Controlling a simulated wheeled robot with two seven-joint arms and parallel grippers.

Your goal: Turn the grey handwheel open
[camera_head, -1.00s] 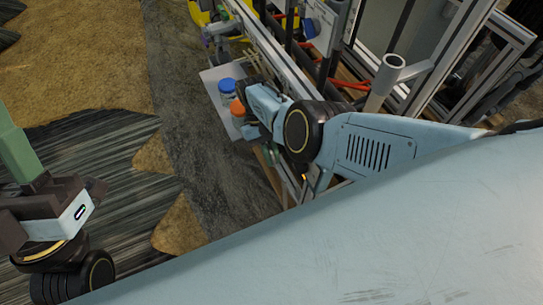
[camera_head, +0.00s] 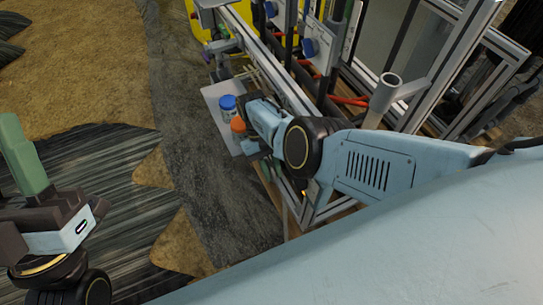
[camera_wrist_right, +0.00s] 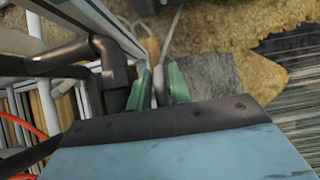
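I cannot make out the grey handwheel in either view; my right arm and the frame cover part of the skid. My right gripper is mostly hidden behind its own wrist in the head view, beside the white tray (camera_head: 215,95). In the right wrist view, the green fingers of my right gripper (camera_wrist_right: 159,84) stand apart, with a narrow pale-grey and tan shape showing between them. I cannot tell whether they touch it. My left gripper (camera_head: 24,155) is at the left edge, green fingers pointing up, away from the skid; their gap is not clear.
A blue-capped container (camera_head: 227,103) and an orange-topped one (camera_head: 238,125) stand on the tray. The skid's metal frame (camera_head: 275,50) and blue-knobbed panels (camera_head: 310,47) lie beyond. A black pipe elbow (camera_wrist_right: 112,70) is close left of the right fingers. Open floor (camera_head: 95,60) lies left.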

